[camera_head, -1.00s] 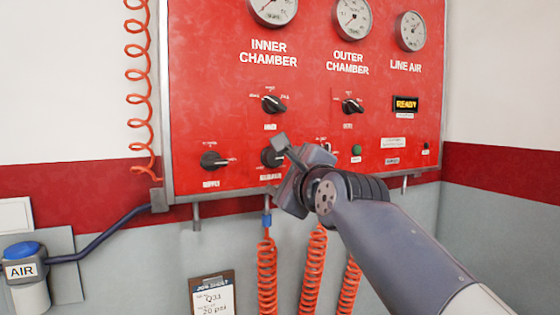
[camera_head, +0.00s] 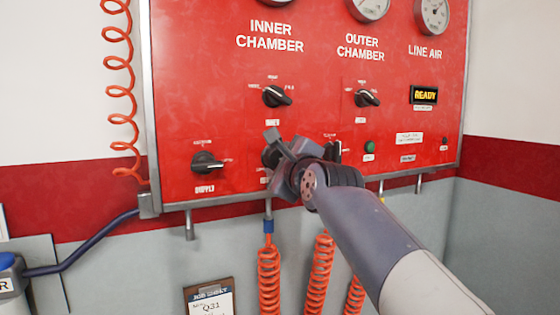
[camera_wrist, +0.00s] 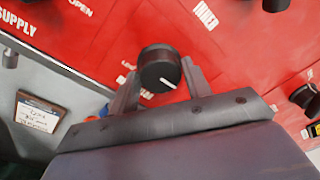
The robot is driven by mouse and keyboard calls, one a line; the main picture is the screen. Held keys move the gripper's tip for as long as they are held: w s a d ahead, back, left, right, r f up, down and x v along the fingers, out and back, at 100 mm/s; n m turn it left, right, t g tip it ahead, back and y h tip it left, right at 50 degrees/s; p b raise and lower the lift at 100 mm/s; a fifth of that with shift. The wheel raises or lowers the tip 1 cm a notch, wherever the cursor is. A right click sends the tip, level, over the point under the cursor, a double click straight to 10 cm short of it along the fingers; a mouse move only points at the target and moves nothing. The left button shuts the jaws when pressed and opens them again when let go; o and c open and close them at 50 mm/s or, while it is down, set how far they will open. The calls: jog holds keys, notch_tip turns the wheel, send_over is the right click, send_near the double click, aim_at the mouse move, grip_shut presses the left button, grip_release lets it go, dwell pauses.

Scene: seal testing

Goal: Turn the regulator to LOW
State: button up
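The regulator is a round black knob low on the red panel. In the head view the knob (camera_head: 269,157) is partly hidden behind my gripper (camera_head: 287,148). In the wrist view the knob (camera_wrist: 159,68) shows whole, and its white mark points to the lower right. My gripper (camera_wrist: 161,75) is open, with one finger on each side of the knob. I cannot tell whether either finger touches it. A white label beginning "LO" lies left of the knob in the wrist view, partly hidden by a finger.
The black SUPPLY knob (camera_head: 207,162) is to the left, and the inner chamber knob (camera_head: 277,96) is above. Orange coiled hoses (camera_head: 269,280) hang below. A job sheet clipboard (camera_head: 209,300) is at the lower left.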

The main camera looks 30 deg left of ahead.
jog(key=c, duration=0.5)
jog(key=shift+c, duration=0.2)
